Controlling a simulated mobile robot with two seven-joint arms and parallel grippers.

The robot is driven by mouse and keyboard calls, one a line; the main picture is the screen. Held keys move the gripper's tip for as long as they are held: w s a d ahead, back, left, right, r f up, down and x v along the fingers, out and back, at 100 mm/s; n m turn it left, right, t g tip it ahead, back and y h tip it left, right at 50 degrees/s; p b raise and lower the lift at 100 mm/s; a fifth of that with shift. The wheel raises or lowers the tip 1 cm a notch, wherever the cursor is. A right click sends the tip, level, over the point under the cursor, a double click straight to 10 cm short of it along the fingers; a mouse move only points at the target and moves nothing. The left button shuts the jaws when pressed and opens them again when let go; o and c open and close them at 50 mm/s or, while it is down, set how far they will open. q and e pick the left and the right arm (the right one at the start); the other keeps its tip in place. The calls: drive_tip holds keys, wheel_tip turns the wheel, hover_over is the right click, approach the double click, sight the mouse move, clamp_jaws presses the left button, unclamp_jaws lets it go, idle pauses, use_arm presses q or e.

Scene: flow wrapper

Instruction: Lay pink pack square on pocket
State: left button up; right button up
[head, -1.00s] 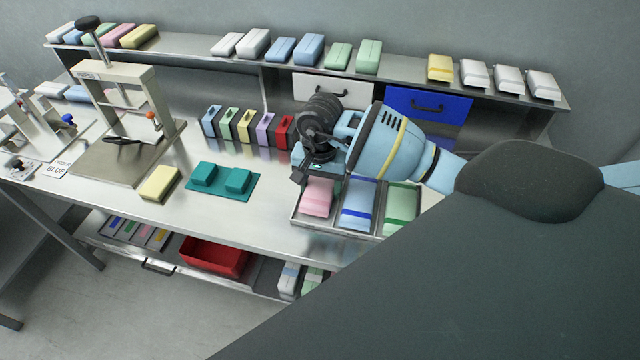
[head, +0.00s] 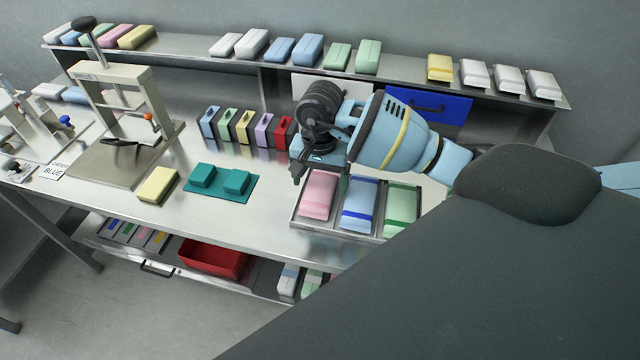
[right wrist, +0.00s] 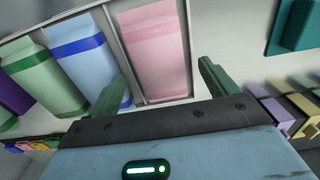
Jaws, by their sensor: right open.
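The pink pack (head: 318,193) lies in the left compartment of a metal tray (head: 318,229) on the bench. It looks roughly in line with the compartment walls; its far end is partly covered in the head view. The pack also shows in the right wrist view (right wrist: 155,52). My right gripper (head: 321,172) is just above and behind the pack's far end, apart from it. In the right wrist view, its two fingers (right wrist: 163,84) are spread with nothing between them. My left gripper is not in view.
A teal mat with two teal blocks (head: 236,182) and a yellow pack (head: 158,184) lie left. Small coloured holders (head: 245,126) stand behind. Bare bench lies left of the tray.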

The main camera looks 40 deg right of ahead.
drive_tip(key=shift+s+a+r, duration=0.1)
drive_tip(key=shift+s+r, duration=0.05)
drive_tip(key=shift+r, duration=2.45)
drive_tip(key=shift+f, duration=0.1)
